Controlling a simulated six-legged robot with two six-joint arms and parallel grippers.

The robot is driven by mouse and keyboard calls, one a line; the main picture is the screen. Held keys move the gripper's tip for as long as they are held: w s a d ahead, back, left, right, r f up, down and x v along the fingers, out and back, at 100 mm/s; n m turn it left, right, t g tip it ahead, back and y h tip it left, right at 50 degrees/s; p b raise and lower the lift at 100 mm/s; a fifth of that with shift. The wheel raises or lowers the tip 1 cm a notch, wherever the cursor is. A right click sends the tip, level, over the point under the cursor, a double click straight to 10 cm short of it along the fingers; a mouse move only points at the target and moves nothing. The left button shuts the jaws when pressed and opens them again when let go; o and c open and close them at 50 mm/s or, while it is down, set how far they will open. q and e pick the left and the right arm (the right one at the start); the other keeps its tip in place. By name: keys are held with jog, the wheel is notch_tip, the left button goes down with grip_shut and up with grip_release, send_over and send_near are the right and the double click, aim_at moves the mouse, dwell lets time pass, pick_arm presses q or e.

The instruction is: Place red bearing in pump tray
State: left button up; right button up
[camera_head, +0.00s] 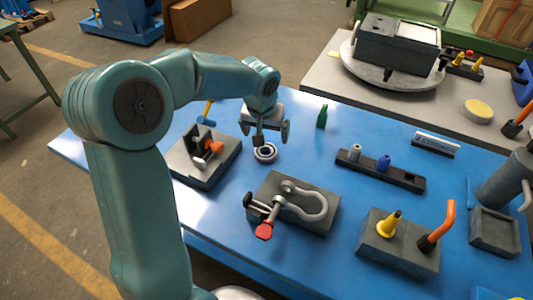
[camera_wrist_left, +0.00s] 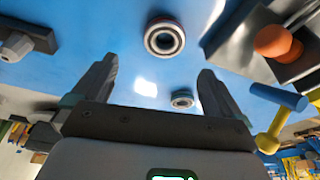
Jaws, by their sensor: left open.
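In the left wrist view this bearing (camera_wrist_left: 165,38) is beyond the fingertips, and a second, smaller-looking ring (camera_wrist_left: 181,99) shows between the fingers. My left gripper (camera_wrist_left: 155,82) is open, empty, and above the table near the bearing. A shallow grey tray (camera_head: 495,232) sits at the right edge of the table; I cannot tell whether it is the pump tray. My right gripper is not in view.
A grey block with an orange-tipped clamp (camera_head: 205,158) is left of the bearing. A block with a shackle (camera_head: 292,202) is in front. A dark rack (camera_head: 380,171), green bottle (camera_head: 322,116) and block with yellow cone (camera_head: 398,240) stand to the right.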

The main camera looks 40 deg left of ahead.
aim_at(266, 154)
pick_arm(q)
jog(key=x, duration=0.6)
jog(key=p+x, duration=0.1)
jog(key=x, duration=0.3)
jog(key=shift+s+a, duration=0.2)
jog(key=shift+a, duration=0.15)
jog(key=c, duration=1.5)
jog(key=shift+o, duration=0.2)
notch_tip(266, 154, up, 20)
jog(key=shift+s, duration=0.15)
